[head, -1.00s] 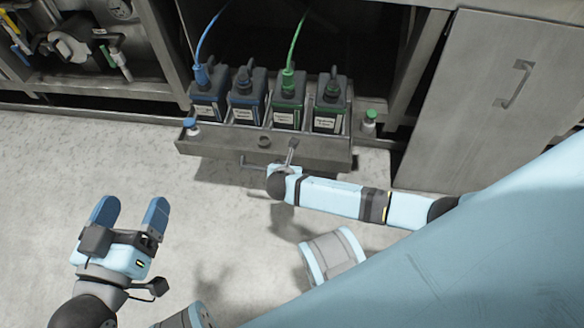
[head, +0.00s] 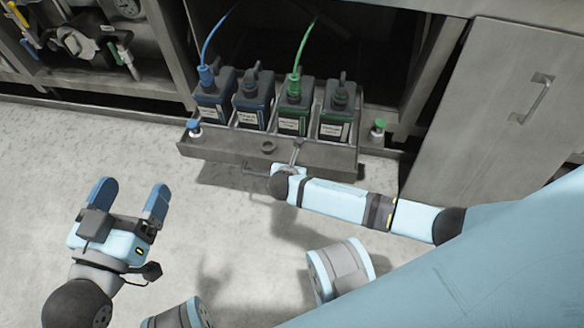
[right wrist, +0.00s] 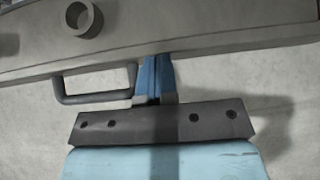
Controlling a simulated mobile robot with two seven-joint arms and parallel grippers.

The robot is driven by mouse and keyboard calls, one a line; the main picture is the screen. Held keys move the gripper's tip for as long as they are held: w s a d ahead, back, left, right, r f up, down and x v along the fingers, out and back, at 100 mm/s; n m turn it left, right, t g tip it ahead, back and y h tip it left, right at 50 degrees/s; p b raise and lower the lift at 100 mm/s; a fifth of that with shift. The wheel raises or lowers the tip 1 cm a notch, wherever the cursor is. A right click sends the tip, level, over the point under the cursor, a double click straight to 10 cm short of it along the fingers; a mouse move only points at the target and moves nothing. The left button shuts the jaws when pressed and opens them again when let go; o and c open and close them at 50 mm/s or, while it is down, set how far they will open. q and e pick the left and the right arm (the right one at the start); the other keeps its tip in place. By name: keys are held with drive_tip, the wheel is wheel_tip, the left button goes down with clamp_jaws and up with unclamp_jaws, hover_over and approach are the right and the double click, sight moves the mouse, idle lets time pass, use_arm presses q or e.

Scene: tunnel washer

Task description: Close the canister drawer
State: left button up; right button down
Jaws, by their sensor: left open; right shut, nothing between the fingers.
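The canister drawer (head: 215,149) stands pulled out of the dark cabinet opening in the head view. Several dark canisters with blue or green trim (head: 293,105) stand upright in it. Its grey front also shows in the right wrist view (right wrist: 200,35), with a bar handle (right wrist: 95,97) and a round ring (right wrist: 84,18). My right gripper (right wrist: 155,78) is shut and empty, just right of the handle. Its fingertips meet the lower edge of the front in view; contact is unclear. My left gripper (head: 131,192) is open and empty over the floor, left of the drawer.
Blue and green hoses run up from two canisters. A small blue-capped bottle (head: 194,128) and a green-capped one (head: 378,130) are at the drawer's sides. A closed cabinet door (head: 480,120) is at right, pipes and valves (head: 80,45) at left.

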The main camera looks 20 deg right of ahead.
drive_tip(key=w+d, duration=0.2)
drive_tip(key=w, duration=0.1)
drive_tip(key=w+d+p, duration=0.1)
drive_tip(key=w+d, duration=0.1)
drive_tip(key=w, duration=0.1)
drive_tip(key=w+d+p, duration=0.1)
drive_tip(key=w+d, duration=0.1)
drive_tip(key=w, duration=0.1)
drive_tip(key=shift+w+d+r, duration=0.15)
drive_tip(key=shift+w+d, duration=0.05)
drive_tip(key=shift+d, duration=0.05)
drive_tip(key=w+d, duration=0.1)
drive_tip(key=w, duration=0.1)
drive_tip(key=w+d, duration=0.1)
drive_tip(key=w, duration=0.1)
drive_tip(key=w+d, duration=0.1)
drive_tip(key=d, duration=0.1)
drive_tip(key=shift+w, duration=0.4)
drive_tip(key=shift+w+d, duration=0.2)
drive_tip(key=shift+w, duration=0.2)
use_arm(q)
drive_tip(key=shift+s+d+f+n+g, duration=0.1)
drive_tip(key=shift+s+d+n+g, duration=0.25)
drive_tip(key=shift+s+n, duration=0.2)
use_arm(e)
drive_tip(key=shift+w, duration=0.1)
use_arm(q)
drive_tip(key=shift+f, duration=0.1)
drive_tip(key=shift+a, duration=0.1)
